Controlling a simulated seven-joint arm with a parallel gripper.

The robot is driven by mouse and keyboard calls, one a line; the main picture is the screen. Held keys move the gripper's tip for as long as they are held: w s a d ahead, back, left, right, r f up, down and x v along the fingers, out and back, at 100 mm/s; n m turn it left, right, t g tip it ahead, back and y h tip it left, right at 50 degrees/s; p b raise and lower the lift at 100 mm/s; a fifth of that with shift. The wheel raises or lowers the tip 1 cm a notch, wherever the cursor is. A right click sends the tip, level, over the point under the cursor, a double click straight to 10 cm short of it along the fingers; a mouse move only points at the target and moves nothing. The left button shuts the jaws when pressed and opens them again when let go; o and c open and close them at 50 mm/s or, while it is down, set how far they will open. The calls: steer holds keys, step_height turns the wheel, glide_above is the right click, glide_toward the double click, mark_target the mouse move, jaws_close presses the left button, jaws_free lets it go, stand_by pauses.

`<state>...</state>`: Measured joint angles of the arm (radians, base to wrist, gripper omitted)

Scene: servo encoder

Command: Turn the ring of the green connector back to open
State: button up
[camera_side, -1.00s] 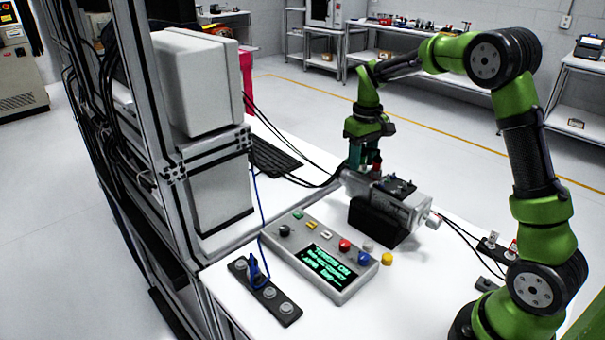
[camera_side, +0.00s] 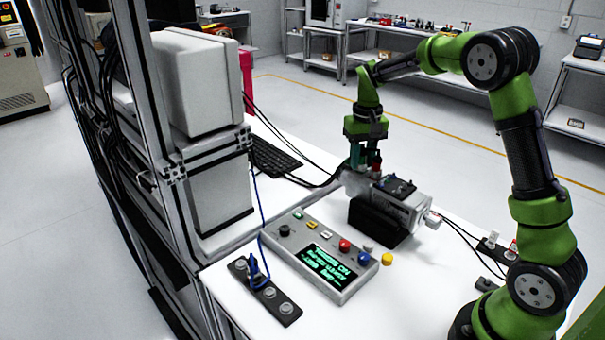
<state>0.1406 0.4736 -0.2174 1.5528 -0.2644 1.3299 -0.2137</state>
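The servo motor (camera_side: 405,208), a grey body with a black top plate, lies on a black stand (camera_side: 378,226) on the white table. My gripper (camera_side: 364,168) points down at the motor's rear end, its fingers low against the connector area. A small red connector (camera_side: 376,169) stands on the motor just right of the fingers. Teal-green parts show below my wrist; I cannot tell finger from green connector there. The ring and its turn are hidden or too small to see. Whether the fingers are apart or closed on something does not show.
A grey control box (camera_side: 300,240) with a lit green-text screen stands in front of the motor. A black socket strip (camera_side: 283,308) with a blue cable lies left of it. A keyboard (camera_side: 272,158) and black cables lie behind. A metal frame rises at left.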

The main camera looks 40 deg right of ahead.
steer(key=shift+c, duration=0.4)
steer(key=n, duration=0.5)
steer(key=shift+n, duration=0.4)
steer(key=n, duration=0.6)
steer(key=shift+n, duration=0.3)
steer(key=o, duration=0.6)
steer(key=shift+r, duration=0.15)
